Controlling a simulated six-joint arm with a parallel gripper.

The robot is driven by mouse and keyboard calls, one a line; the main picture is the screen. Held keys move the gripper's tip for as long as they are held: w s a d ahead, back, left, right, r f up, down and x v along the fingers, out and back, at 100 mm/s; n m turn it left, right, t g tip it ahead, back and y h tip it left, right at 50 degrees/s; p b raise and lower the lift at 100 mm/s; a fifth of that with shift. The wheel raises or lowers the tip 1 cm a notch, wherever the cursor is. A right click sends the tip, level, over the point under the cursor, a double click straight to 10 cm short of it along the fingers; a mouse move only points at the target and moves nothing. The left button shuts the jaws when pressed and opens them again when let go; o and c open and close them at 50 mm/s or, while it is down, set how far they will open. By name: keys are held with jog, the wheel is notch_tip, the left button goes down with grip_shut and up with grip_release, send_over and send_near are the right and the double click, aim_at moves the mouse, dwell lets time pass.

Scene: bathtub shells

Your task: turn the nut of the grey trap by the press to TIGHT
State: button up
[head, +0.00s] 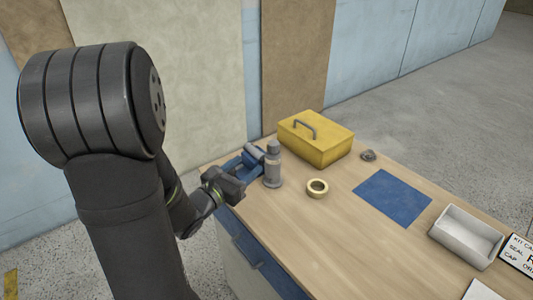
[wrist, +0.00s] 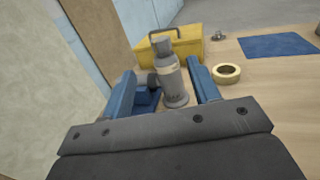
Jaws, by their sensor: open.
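The grey trap (head: 272,168) stands upright on the wooden bench near its left end, with a narrower grey top and a pale band around its upper body. In the wrist view the trap (wrist: 172,82) shows between the two blue fingers of my gripper (wrist: 160,66). The fingers are apart and I see no grip on the trap. In the head view my gripper (head: 248,164) reaches in from the left, close beside it. A blue and dark fixture (wrist: 146,98), perhaps the press, sits just left of the trap, partly hidden by a finger. No TIGHT mark is readable.
A yellow toolbox (head: 316,140) stands behind the trap. A brass ring (head: 317,188) lies to its right. Farther right are a small dark part (head: 368,155), a blue mat (head: 393,198), a white tray (head: 466,236) and a printed card (head: 519,253). Bare bench lies in front.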

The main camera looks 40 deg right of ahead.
aim_at(278, 142)
jog(key=w+a+m+g, duration=0.2)
jog(key=w+m+g, duration=0.1)
jog(key=w+g, duration=0.15)
jog(key=d, duration=1.7)
jog(key=shift+s+d+f, duration=0.15)
jog(key=shift+s+d, duration=0.1)
jog(key=shift+s, duration=0.05)
jog(key=c, duration=1)
